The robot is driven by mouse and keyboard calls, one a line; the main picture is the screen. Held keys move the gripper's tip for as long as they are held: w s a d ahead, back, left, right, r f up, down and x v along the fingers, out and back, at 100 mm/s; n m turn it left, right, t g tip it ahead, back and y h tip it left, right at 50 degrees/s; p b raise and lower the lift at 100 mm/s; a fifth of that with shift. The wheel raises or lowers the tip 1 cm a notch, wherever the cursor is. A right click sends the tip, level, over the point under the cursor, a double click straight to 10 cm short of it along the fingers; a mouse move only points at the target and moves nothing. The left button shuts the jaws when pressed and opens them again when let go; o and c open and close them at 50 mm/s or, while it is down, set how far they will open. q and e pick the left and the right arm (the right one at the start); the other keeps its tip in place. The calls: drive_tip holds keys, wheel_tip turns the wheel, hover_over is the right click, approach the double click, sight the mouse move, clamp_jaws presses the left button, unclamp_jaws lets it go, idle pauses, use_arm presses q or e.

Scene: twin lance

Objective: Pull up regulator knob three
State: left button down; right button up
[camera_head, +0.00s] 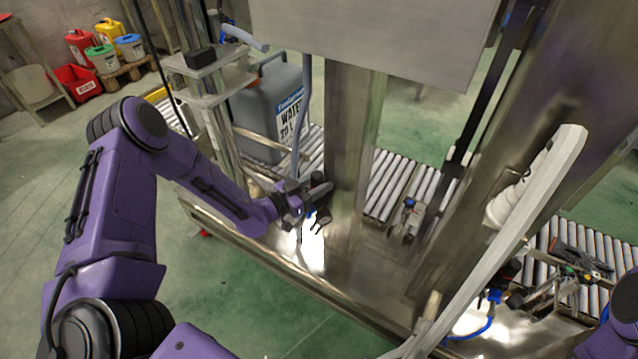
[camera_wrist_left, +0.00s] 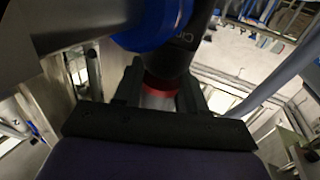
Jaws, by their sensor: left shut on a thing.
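My left gripper (camera_head: 304,192) is at the front of the steel column in the head view, its fingers at a small dark fitting. In the left wrist view the fingers (camera_wrist_left: 160,88) are shut on a black regulator knob (camera_wrist_left: 184,62) with pale lettering, a red ring (camera_wrist_left: 160,84) and a silvery part below. A round blue part (camera_wrist_left: 155,32) sits beside the knob. Which number this knob bears cannot be read.
A steel column (camera_head: 352,135) stands just right of my left gripper. A grey water canister (camera_head: 268,112) stands behind it by the roller conveyor (camera_head: 388,185). A pale slanted bar (camera_head: 510,235) and a blue hose (camera_head: 478,331) are at the right. Green floor is free at the front left.

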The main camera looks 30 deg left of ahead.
use_arm(q)
drive_tip(key=shift+w+r, duration=0.1)
drive_tip(key=c, duration=0.7)
unclamp_jaws()
drive_tip(key=shift+r, duration=0.1)
drive_tip(key=shift+o, duration=0.2)
drive_tip(key=v, duration=1)
drive_tip(key=shift+s+p, duration=0.25)
drive_tip(key=shift+p, duration=0.1)
drive_tip(key=shift+a, duration=0.15)
